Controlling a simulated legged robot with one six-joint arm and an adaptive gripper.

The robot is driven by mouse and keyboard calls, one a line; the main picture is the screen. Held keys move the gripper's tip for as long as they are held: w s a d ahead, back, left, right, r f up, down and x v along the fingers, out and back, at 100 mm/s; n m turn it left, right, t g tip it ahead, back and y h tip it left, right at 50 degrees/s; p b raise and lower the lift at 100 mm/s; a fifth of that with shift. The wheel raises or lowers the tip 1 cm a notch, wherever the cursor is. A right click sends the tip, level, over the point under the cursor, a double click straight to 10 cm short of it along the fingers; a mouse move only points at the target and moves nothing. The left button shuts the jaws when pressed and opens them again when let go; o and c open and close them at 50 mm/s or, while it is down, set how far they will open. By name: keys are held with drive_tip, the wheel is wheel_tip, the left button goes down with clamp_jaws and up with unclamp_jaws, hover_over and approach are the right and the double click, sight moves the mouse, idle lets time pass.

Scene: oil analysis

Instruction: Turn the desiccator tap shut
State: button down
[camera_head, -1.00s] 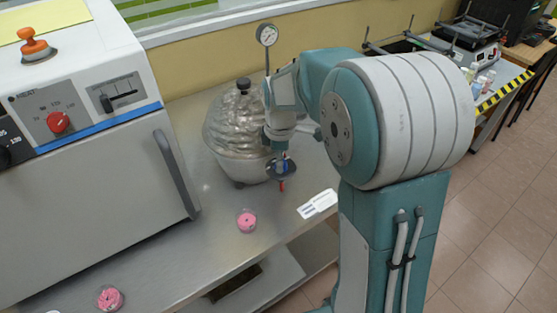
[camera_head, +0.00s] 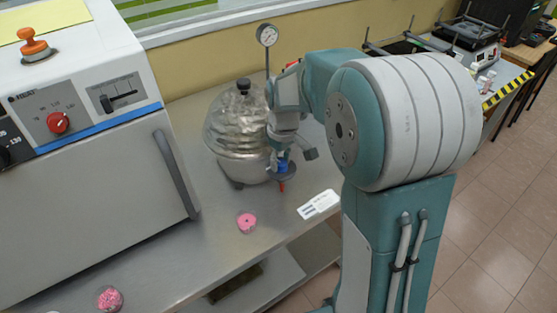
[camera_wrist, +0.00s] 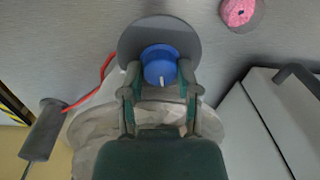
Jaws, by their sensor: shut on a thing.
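The desiccator (camera_head: 238,132) is a glass dome with a black knob, standing on the metal bench left of my arm. Its tap is a blue knob (camera_wrist: 160,65) with a white mark, in front of a dark grey disc (camera_wrist: 135,33). The blue knob (camera_head: 282,167) also shows in the head view at the front of the desiccator, with a red piece below it. My gripper (camera_wrist: 160,84) is shut on the blue knob, one finger on each side. In the wrist view the white mark is near the knob's lower edge, pointing roughly toward my palm.
A large oven (camera_head: 90,190) stands to the left. A pressure gauge (camera_head: 267,36) rises behind the desiccator. Two pink-filled dishes (camera_head: 246,222) (camera_head: 109,298) and a white labelled card (camera_head: 318,204) lie on the bench. A red hose (camera_wrist: 88,97) runs beside the desiccator.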

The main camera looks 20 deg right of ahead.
sight(284, 161)
drive_tip(key=shift+s+d+f+m, duration=0.1)
drive_tip(key=shift+m, duration=0.5)
drive_tip(key=shift+s+d+m, duration=0.1)
drive_tip(key=shift+m, duration=0.5)
drive_tip(key=shift+a, duration=0.1)
drive_tip(key=shift+c, duration=1.6)
unclamp_jaws()
drive_tip(key=shift+w, duration=0.1)
drive_tip(key=shift+r, duration=0.45)
wheel_tip(284, 161, up, 11)
drive_tip(key=shift+d, duration=0.3)
